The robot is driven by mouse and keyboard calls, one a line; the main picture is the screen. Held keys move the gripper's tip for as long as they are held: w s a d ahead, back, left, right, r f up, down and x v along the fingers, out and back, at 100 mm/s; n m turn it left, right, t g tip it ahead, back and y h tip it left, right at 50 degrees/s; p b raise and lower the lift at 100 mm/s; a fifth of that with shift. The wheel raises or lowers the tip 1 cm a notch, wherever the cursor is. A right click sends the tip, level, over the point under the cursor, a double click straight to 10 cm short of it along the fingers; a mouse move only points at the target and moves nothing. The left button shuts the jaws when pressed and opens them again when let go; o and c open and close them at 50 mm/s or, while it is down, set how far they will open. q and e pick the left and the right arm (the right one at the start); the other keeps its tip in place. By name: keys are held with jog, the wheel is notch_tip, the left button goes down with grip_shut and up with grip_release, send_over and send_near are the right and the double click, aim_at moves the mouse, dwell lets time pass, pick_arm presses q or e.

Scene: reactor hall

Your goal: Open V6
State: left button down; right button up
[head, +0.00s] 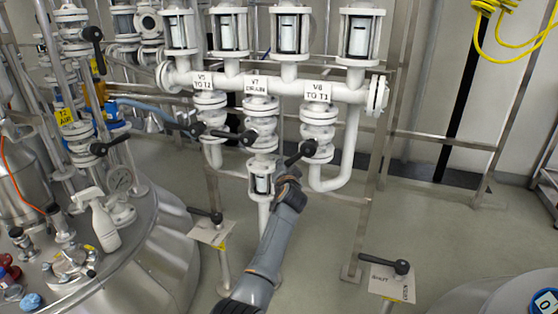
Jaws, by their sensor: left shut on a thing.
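The valve V6 (318,130) is a white flanged valve under a label reading "V6 TO T1" (318,92), on the right branch of the white pipe manifold. Its black lever handle (306,149) points down and to the left from the valve body. My left gripper (288,172) is at the lower-left end of this handle and shut on it. The fingers hide the handle's tip. My right gripper is not in view.
Valve V7 (260,128), labelled drain, and V5 (211,112) stand left of V6 with black levers. A sight glass (262,184) is just left of my gripper. Lever stands (212,232) and (392,280) rise from the floor. A steel vessel (150,250) fills the lower left.

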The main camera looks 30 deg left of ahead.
pick_arm(q)
jog(key=w+d+f+n+g+h+p, duration=0.1)
jog(key=d+f+n+h+p, duration=0.3)
jog(key=d, duration=0.4)
jog(key=shift+w+n+p, duration=0.3)
jog(key=shift+n+p, duration=0.3)
jog(key=shift+n, duration=0.6)
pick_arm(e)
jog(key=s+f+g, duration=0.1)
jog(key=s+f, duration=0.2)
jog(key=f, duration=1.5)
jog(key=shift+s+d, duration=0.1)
pick_arm(q)
jog(key=c, duration=1.5)
grip_release()
jog(key=o, duration=0.3)
jog(key=shift+w+r, duration=0.1)
jog(key=shift+r, duration=0.05)
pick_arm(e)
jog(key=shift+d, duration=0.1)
pick_arm(q)
jog(key=shift+a+r, duration=0.1)
jog(key=shift+r, duration=0.05)
